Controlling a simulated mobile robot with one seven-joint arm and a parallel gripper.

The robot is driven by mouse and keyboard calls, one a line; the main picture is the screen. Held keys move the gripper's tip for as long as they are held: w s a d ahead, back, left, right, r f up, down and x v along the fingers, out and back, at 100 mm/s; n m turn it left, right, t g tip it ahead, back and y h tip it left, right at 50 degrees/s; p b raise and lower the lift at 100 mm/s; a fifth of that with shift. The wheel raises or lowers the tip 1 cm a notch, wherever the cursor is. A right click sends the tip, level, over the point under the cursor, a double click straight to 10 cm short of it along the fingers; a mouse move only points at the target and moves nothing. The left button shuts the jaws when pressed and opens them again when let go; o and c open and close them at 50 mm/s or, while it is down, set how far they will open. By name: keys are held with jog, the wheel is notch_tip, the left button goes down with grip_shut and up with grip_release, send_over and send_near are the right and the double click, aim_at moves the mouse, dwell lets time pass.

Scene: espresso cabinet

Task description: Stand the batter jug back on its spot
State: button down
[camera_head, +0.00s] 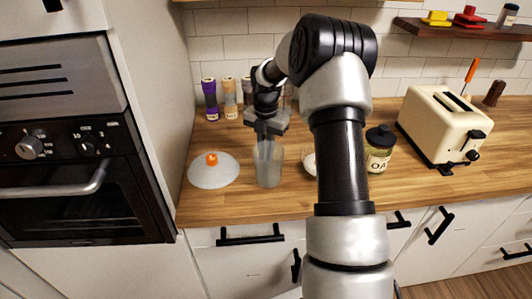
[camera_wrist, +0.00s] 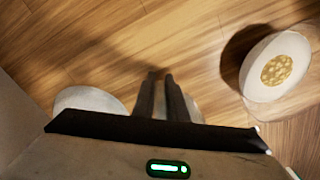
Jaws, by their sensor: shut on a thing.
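The batter jug (camera_head: 269,167) is a tall, translucent grey vessel, upright at the front middle of the wooden counter. My gripper (camera_head: 266,137) points down at its top, with the fingers close together at the rim and shut on it. In the wrist view the fingers (camera_wrist: 168,92) are nearly together, and the jug is mostly hidden behind them and the gripper body. I cannot tell whether the jug's base touches the counter. No marked spot for it is clear to see.
A pale round lid with an orange knob (camera_head: 212,170) lies left of the jug. A white bowl with yellowish contents (camera_wrist: 278,70) is to the right, partly behind my arm. An oat jar (camera_head: 379,152) and cream toaster (camera_head: 445,125) stand farther right. Spice jars (camera_head: 229,98) line the back.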

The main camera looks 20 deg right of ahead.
jog(key=shift+f, duration=0.15)
jog(key=c, duration=1.8)
grip_release()
jog(key=shift+o, duration=0.2)
